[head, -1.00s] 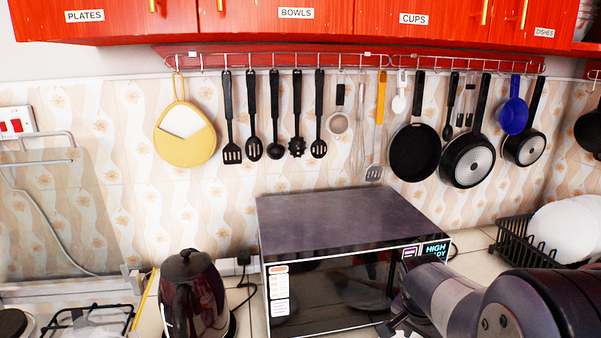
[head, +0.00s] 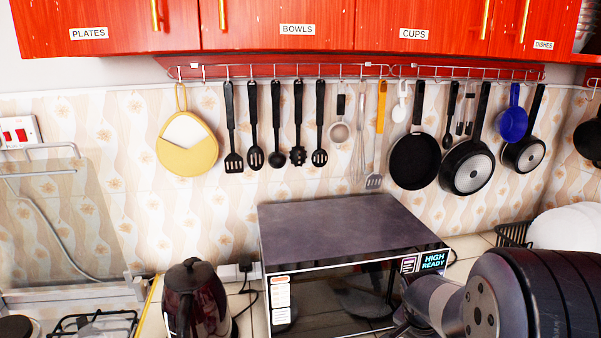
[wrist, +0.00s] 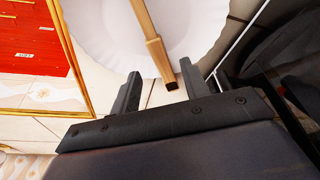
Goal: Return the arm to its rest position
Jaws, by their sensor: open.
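My gripper (wrist: 161,85) is open, with its two dark fingers apart in the wrist view. A tan bar (wrist: 150,35) with a dark end shows beyond and between the fingertips; I cannot tell how far off it is. A large white dish (wrist: 105,22) lies behind it. In the head view my arm comes in at the lower right, in front of the microwave's right side, and the gripper is mostly hidden at the bottom edge. The hanging pans, a dark pan (head: 414,162), a pan with a pale base (head: 467,168) and a smaller one (head: 524,155), hang clear of my arm.
The microwave (head: 350,228) stands beside my arm, with a dark kettle (head: 197,298) to its left. White plates (head: 567,230) and a black rack (head: 513,234) are at the right. Red cupboards (head: 280,30) and a rail of utensils are above.

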